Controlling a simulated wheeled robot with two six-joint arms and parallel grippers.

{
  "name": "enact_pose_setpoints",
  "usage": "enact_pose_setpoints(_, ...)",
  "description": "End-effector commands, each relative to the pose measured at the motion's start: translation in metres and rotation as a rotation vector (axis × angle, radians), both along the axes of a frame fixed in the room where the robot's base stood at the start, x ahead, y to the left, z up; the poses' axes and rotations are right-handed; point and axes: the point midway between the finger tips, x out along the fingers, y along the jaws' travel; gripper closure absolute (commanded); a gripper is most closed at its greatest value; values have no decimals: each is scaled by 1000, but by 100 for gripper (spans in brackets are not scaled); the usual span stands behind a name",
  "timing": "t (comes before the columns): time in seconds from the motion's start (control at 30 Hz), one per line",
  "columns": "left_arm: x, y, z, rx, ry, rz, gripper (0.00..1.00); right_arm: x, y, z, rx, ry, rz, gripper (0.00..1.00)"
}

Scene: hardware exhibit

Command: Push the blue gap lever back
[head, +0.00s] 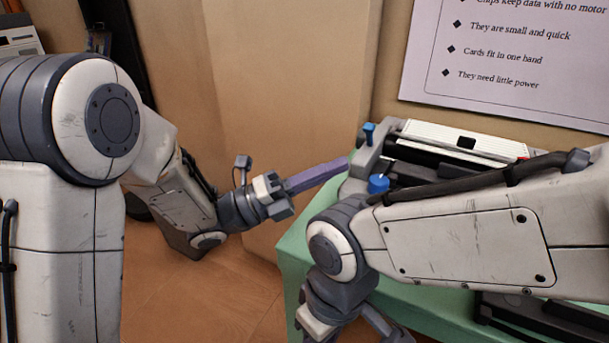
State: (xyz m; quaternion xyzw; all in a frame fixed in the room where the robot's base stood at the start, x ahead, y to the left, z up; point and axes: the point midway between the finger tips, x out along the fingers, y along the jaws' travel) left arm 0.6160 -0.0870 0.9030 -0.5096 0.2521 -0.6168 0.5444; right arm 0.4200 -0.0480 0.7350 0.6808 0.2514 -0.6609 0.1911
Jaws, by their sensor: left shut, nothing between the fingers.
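A printer-like machine (460,135) with a grey and white housing sits on a green-topped table. A small blue upright lever (368,132) stands at the machine's back left corner. A round blue knob (378,184) sits nearer, on its left side; I cannot tell for certain which blue part is the gap lever. My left gripper (344,165) is shut and empty. Its long purple-grey fingers point right, with the tips at the machine's left side, below the lever and left of the knob. Contact cannot be told. My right gripper (385,328) is cut off at the bottom edge.
My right forearm crosses in front of the machine and hides much of its front. The green table (294,262) has its left edge below my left gripper. A wall sign (510,60) hangs behind. Open wooden floor (200,300) lies left of the table. A dark object shows at lower right.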

Motion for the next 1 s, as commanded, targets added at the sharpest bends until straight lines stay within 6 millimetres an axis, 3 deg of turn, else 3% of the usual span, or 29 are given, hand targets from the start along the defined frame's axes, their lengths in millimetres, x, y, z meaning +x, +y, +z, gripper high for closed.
enact_pose_setpoints(0.1, 1, -24, 10, 0, -3, -5, 100, 0, 0, 3, 0, 0, 0, 58)
enact_pose_setpoints(0.3, 24, -34, 23, 0, -2, 1, 100, 0, 0, 7, 0, 0, 0, 58)
enact_pose_setpoints(0.87, 31, -40, 27, 2, 2, -1, 100, 0, 0, 8, 0, 0, 0, 58)
enact_pose_setpoints(1.0, 30, -49, 30, 15, 19, -16, 100, 0, 0, 12, 0, 0, 0, 58)
